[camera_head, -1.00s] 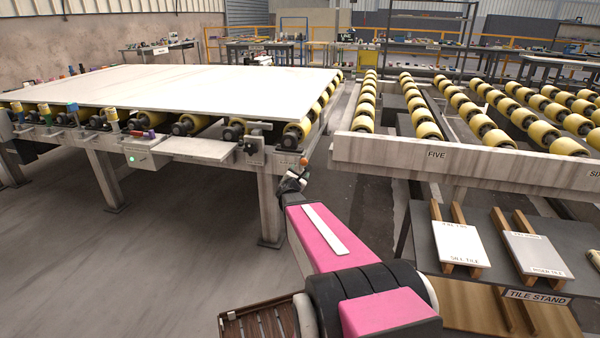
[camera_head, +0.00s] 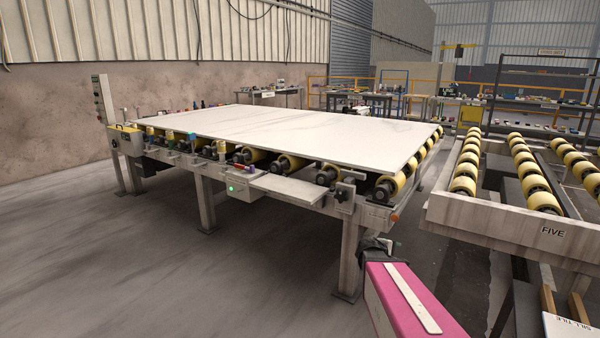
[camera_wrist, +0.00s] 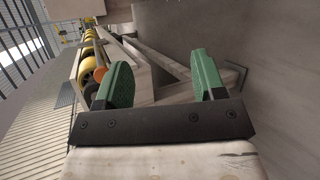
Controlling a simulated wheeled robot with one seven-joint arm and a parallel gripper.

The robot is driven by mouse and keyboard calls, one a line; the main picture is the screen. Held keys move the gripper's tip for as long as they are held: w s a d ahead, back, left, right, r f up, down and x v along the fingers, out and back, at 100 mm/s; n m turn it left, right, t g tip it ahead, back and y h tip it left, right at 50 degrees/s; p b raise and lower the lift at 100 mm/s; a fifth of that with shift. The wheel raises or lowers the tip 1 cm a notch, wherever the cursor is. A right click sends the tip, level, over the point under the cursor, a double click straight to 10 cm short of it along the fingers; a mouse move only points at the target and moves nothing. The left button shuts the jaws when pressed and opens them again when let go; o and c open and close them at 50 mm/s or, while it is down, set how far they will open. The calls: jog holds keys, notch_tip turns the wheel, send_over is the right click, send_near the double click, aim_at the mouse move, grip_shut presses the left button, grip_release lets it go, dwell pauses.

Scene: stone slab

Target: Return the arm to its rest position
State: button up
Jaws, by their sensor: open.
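My gripper (camera_wrist: 162,84) shows in the wrist view with its two green-padded fingers spread apart and nothing between them. In the head view my pink arm reaches forward at the bottom right, and the gripper end is too small and hidden there to make out. Beyond the fingers, the wrist view shows part of a roller frame with yellow rollers (camera_wrist: 87,62). The arm's far end appears close to the front right leg of the slab table in the head view, but I cannot tell the gap.
A large white stone slab (camera_head: 300,133) lies on a roller table (camera_head: 345,205) at centre. A roller conveyor marked FIVE (camera_head: 490,215) stands to the right, with a narrow gap between. A tile (camera_head: 568,328) lies at bottom right. The floor (camera_head: 130,270) at left is clear.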

jog(key=s+a+f+m+g+y, duration=0.3)
jog(key=s+a+m+y, duration=0.2)
jog(key=s+a, duration=0.2)
jog(key=s+a+f+m+g+y, duration=0.3)
jog(key=s+a+m+y, duration=0.2)
jog(key=a, duration=0.5)
jog(key=s, duration=0.2)
jog(key=shift+s+a+g+y, duration=0.2)
jog(key=shift+s+g+y, duration=0.2)
